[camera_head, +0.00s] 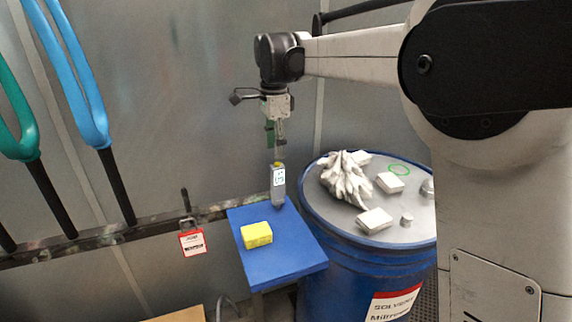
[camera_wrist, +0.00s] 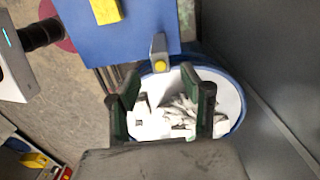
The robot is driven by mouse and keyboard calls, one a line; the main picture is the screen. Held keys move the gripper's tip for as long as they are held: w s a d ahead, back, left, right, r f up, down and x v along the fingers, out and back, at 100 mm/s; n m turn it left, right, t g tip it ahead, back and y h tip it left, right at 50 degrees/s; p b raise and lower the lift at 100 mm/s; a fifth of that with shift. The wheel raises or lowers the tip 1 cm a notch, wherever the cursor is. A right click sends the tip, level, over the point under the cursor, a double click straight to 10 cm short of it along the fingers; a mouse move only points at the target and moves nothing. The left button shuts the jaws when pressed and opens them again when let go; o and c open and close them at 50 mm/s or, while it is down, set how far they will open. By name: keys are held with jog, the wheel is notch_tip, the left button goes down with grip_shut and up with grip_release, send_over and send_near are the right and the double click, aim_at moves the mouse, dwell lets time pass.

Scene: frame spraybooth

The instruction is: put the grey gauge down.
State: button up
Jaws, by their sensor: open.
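The grey gauge (camera_head: 278,185) stands upright at the back right corner of the blue stool top (camera_head: 285,262), with a pale display on its side and yellow at its top. In the wrist view the gauge (camera_wrist: 158,48) is seen from above at the edge of the blue surface (camera_wrist: 150,15), its yellow spot facing me. My gripper (camera_head: 279,150) is directly above the gauge in the head view. In the wrist view my gripper (camera_wrist: 160,76) has its two green-and-black fingers spread, with nothing held between them.
A yellow block (camera_head: 257,235) lies on the stool top, left of the gauge. A blue solvent drum (camera_head: 350,262) stands close on the right, with a crumpled white cloth (camera_head: 346,180) and several pale blocks on its lid. A rail with a red-and-white tag (camera_head: 192,242) runs along the wall.

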jog(key=shift+s+d+r, duration=0.15)
jog(key=shift+d+r, duration=0.05)
jog(key=s+d+r+n+t, duration=0.3)
jog(key=s+d+n, duration=0.3)
jog(key=s+d, duration=0.75)
jog(key=s+d+f+n+t, duration=0.1)
jog(key=s+d+f+n, duration=0.1)
jog(key=s, duration=0.4)
jog(key=s+d+f+n+t, duration=0.1)
jog(key=s+d+f+n, duration=0.1)
jog(key=s, duration=0.5)
jog(key=s+d+f+n+t, duration=0.2)
jog(key=s+f+n, duration=0.2)
jog(key=s+f, duration=0.2)
jog(key=shift+s+d, duration=0.25)
jog(key=shift+d, duration=0.05)
jog(key=shift+f, duration=0.15)
notch_tip(320, 180, down, 3)
jog(key=b, duration=0.3)
jog(key=shift+f, duration=0.1)
